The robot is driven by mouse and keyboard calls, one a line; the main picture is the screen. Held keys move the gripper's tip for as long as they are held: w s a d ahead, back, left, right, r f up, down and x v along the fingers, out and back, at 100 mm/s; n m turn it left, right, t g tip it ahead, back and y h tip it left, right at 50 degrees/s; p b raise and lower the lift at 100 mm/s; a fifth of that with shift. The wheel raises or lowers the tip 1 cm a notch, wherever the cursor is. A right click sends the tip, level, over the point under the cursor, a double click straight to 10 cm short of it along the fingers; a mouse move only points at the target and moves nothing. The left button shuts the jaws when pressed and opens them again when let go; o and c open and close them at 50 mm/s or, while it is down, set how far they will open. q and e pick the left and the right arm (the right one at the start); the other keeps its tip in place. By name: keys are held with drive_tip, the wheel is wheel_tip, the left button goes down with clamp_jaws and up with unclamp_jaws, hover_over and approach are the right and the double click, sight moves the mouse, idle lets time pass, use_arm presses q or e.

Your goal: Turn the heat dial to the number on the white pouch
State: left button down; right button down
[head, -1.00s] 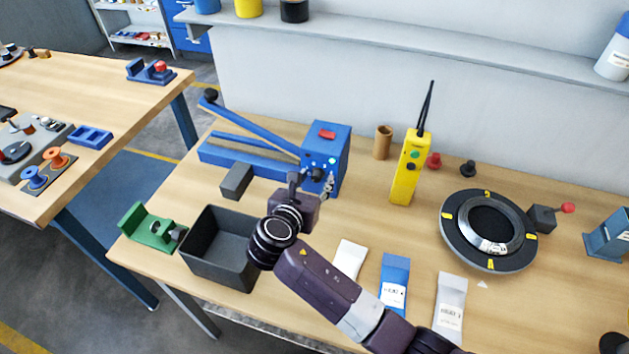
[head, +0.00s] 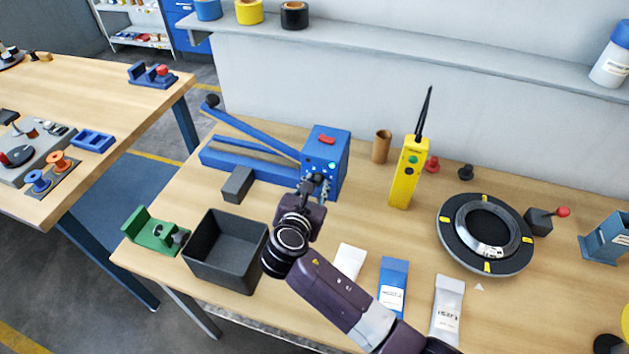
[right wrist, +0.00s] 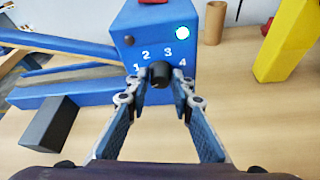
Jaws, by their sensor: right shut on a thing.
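The blue heat sealer (head: 325,150) stands at the back of the bench with its long arm reaching left. Its black heat dial (right wrist: 160,73) shows in the right wrist view, with white numbers 1, 2, 3 and 4 around it. My right gripper (right wrist: 160,80) is shut on the dial, one finger on each side; it also shows in the head view (head: 318,184). The dial's pointer mark cannot be made out. A white pouch (head: 447,308) lies at the front right; its print is too small to read surely. My left gripper is out of view.
A blue pouch (head: 393,280) and another white packet (head: 349,261) lie beside my right arm. A dark bin (head: 226,278), green fixture (head: 152,232) and grey block (head: 238,184) are left. A yellow radio (head: 408,175) and black ring (head: 455,240) stand right.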

drive_tip(key=shift+d+m+t+y, duration=0.15)
drive_tip(key=shift+m+t+y, duration=0.6)
drive_tip(key=shift+m, duration=0.75)
drive_tip(key=shift+y, duration=0.25)
drive_tip(key=c, duration=1.7)
unclamp_jaws()
drive_tip(key=v, duration=1.2)
drive_tip(key=shift+r, duration=0.15)
